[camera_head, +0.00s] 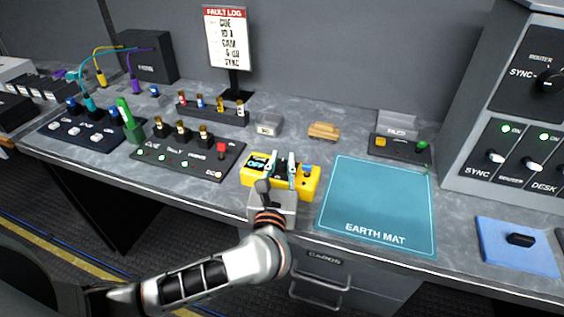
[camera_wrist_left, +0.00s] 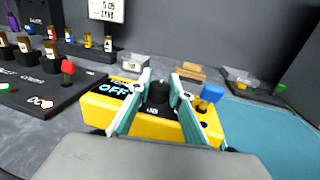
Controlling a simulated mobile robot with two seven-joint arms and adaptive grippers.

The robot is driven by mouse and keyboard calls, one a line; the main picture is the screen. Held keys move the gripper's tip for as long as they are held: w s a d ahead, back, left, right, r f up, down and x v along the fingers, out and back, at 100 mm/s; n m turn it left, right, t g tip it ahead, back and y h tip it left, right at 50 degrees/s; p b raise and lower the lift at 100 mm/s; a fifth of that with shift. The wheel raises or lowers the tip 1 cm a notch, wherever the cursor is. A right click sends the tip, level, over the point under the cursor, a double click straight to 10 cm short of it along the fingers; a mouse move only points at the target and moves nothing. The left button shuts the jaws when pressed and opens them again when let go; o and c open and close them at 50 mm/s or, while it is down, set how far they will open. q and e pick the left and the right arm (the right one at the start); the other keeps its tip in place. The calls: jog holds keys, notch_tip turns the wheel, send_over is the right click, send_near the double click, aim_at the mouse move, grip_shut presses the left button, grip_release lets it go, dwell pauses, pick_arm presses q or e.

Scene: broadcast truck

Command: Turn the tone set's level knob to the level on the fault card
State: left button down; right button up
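The tone set is a yellow box (camera_head: 310,184) near the front edge of the bench; it also shows in the left wrist view (camera_wrist_left: 98,112). Its small display (camera_wrist_left: 116,88) reads OFF. A black knob (camera_wrist_left: 159,93) stands on its top, with a blue knob (camera_wrist_left: 211,92) to the right. My left gripper (camera_head: 281,164) is over the box, its two fingers on either side of the black knob, with a small gap seeming to show at the right finger. The fault card (camera_head: 226,39), headed FAULT LOG, stands behind; its smaller lines are hard to read. My right gripper is not in view.
A black panel with a red knob (camera_head: 221,149) is left of the tone set. The blue earth mat (camera_head: 376,201) lies bare to the right. A tan block (camera_head: 324,131) and a small grey box (camera_head: 268,125) sit behind. A switch rack (camera_head: 510,122) stands far right.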

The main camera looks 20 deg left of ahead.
pick_arm(q)
jog(key=shift+h, duration=0.3)
jog(key=shift+f+m+h+b, duration=0.1)
jog(key=shift+m+h+b, duration=0.3)
jog(key=shift+m+h, duration=0.4)
jog(key=shift+a+m+h+b, duration=0.1)
jog(key=shift+m+h+b, duration=0.2)
jog(key=shift+m+h, duration=0.55)
jog(key=m+h, duration=0.1)
jog(key=h, duration=0.1)
jog(key=m+g+h+b, duration=0.1)
jog(key=h, duration=0.2)
jog(key=shift+m, duration=0.35)
jog(key=shift+m+h, duration=0.3)
jog(key=shift+h, duration=0.35)
jog(key=shift+g, duration=0.3)
jog(key=c, duration=2.2)
grip_release()
jog(key=shift+o, duration=0.6)
